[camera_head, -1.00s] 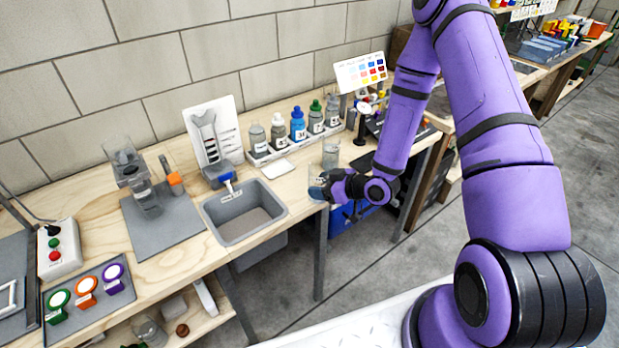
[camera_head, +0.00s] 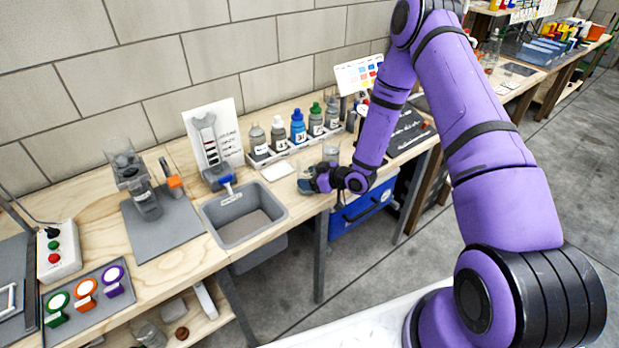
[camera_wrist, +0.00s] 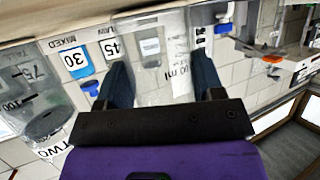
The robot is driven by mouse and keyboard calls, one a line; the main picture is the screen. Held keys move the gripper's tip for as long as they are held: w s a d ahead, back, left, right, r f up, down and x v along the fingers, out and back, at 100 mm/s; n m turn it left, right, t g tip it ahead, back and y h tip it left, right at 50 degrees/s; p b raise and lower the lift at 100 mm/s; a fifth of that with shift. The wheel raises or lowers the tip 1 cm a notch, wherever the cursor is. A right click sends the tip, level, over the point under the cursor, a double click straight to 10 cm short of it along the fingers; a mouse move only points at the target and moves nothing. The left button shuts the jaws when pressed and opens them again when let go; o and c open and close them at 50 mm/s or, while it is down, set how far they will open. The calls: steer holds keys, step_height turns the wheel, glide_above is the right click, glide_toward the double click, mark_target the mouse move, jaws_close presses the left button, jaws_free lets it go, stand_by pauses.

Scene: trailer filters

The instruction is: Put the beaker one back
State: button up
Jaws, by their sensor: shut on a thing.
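My gripper (camera_head: 314,181) is over the bench's front edge, right of the sink. In the wrist view my gripper (camera_wrist: 165,85) has its two dark fingers shut on a clear beaker (camera_wrist: 165,60) with a white label and "ml" marks. The label's number is partly hidden, so I cannot read which beaker this is. In the head view the held beaker (camera_head: 304,182) shows as a small glassy shape. A second clear beaker (camera_head: 331,150) stands on the bench just behind it. In the wrist view this second beaker (camera_wrist: 38,100) is at the left, labelled "TWO".
A rack (camera_head: 262,160) with several bottles stands behind my gripper. Bare wood (camera_head: 286,187) lies between sink and gripper.

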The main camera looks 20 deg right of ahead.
steer(key=o, duration=1.1)
steer(key=shift+s+d+r, duration=0.15)
steer(key=v, duration=1.2)
steer(key=w+d+r+h, duration=0.1)
steer(key=d+r+h, duration=0.15)
steer(key=r, duration=0.45)
steer(key=w+d+r+h, duration=0.1)
steer(key=w+r+h, duration=0.1)
steer(key=r+h, duration=0.35)
steer(key=s+d+r+m+g+h, duration=0.1)
steer(key=s+r+m+h, duration=0.35)
steer(key=r, duration=1.05)
steer(key=s+a+r+m+g+y, duration=0.1)
steer(key=s+r, duration=0.3)
steer(key=s, duration=0.5)
steer(key=s+a+r+m+g+y, duration=0.1)
steer(key=s+a+r, duration=0.2)
steer(key=s, duration=0.6)
steer(key=s+a+r+m+g+y, duration=0.1)
steer(key=s+a+r+m, duration=0.1)
steer(key=s+r, duration=0.4)
steer(key=shift+s+r+g, duration=0.15)
steer(key=shift+s+g, duration=0.15)
steer(key=shift+s, duration=1.65)
